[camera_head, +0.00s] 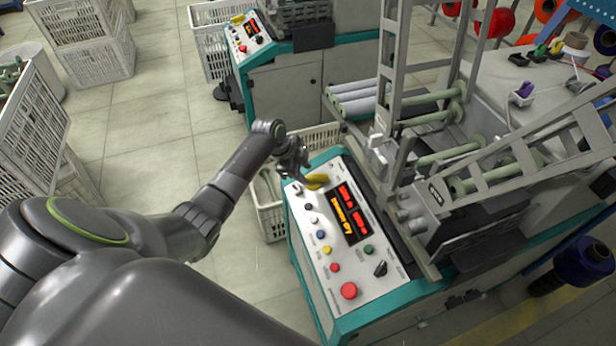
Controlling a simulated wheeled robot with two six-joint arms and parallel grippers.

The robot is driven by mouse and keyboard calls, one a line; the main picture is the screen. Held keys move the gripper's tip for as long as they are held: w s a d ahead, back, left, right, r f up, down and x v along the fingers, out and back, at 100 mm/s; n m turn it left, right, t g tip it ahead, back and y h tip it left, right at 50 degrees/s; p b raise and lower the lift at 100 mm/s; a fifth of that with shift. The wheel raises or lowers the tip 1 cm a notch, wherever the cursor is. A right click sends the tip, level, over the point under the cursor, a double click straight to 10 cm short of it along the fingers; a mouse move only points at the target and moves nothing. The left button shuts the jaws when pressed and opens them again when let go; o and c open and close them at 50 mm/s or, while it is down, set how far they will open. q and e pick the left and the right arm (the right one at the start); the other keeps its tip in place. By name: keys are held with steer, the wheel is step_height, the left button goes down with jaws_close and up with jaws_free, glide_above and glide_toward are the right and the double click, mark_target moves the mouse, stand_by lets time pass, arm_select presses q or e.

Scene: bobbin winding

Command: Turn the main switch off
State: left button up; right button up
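The control panel (318,276) of the near machine slopes toward me, with its red and orange displays (349,213) lit. A yellow handle (317,181), which looks like the main switch, sits at the panel's far end. A black rotary knob (380,268) and a red mushroom button (348,290) are at the near end. My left gripper (297,170) is over the panel's far left corner, just left of the yellow handle. Whether it touches the handle, and how far its fingers are apart, I cannot tell. My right gripper is out of view.
Small coloured buttons (323,234) line the panel's left side. The machine's rollers and metal frame (508,165) rise to the right. A white crate (268,217) stands on the floor beside the machine. A second machine (283,85) is behind.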

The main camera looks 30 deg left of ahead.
mark_target(308, 177)
arm_select(q)
steer(key=shift+x, duration=1.8)
jaws_close()
